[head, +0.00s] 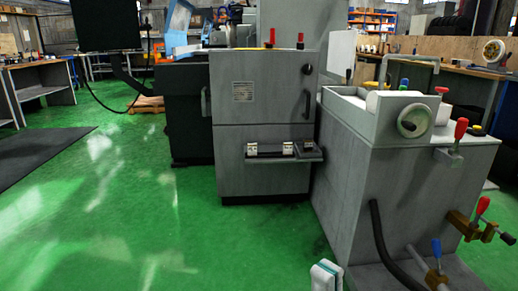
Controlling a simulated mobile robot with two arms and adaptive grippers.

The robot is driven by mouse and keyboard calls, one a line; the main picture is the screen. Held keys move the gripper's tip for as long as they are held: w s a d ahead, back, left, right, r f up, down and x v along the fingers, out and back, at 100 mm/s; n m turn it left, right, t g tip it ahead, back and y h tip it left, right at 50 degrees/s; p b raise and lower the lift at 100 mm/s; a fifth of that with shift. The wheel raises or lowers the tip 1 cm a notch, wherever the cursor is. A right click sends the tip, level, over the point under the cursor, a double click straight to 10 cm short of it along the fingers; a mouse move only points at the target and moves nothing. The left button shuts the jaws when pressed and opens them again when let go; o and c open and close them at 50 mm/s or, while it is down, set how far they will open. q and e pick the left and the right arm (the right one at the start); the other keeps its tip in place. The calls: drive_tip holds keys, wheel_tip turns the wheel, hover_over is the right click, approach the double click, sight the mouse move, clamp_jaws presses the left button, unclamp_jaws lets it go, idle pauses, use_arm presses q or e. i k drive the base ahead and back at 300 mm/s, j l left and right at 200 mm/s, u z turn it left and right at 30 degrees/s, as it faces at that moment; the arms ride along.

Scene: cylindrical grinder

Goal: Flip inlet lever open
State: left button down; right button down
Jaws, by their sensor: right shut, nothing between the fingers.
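The grey coolant-type unit (345,160) stands at the right. A brass valve (466,226) sticks out from its right side with an upright red lever (482,206). Lower down, a pipe fitting carries an upright blue lever (437,248). A larger red handle (461,129) stands on a small bracket higher up. No label shows which of these is the inlet lever. My right gripper (326,275), white and teal, is shut and empty at the bottom edge, left of the levers and apart from them. My left gripper is out of view.
A dark hose (380,235) runs down the unit's front. A grey cabinet (262,125) with a small ledge stands left of it. A monitor (105,25) hangs at the upper left. The green floor (120,220) is clear at the left and front.

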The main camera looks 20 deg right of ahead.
sight(436, 244)
drive_tip(key=i+l+z, duration=0.15)
drive_tip(key=z, duration=0.25)
drive_tip(key=i+l+z, duration=0.1)
drive_tip(key=i+z, duration=0.15)
drive_tip(key=z, duration=0.2)
drive_tip(key=i+z, duration=0.2)
drive_tip(key=z, duration=0.2)
drive_tip(key=i+z, duration=0.2)
drive_tip(key=z, duration=0.25)
drive_tip(key=i+j+z, duration=0.2)
drive_tip(key=z, duration=0.2)
drive_tip(key=i+j+z, duration=0.15)
drive_tip(key=z, duration=0.25)
drive_tip(key=i+j+z, duration=0.1)
drive_tip(key=i+z, duration=0.2)
drive_tip(key=k, duration=0.05)
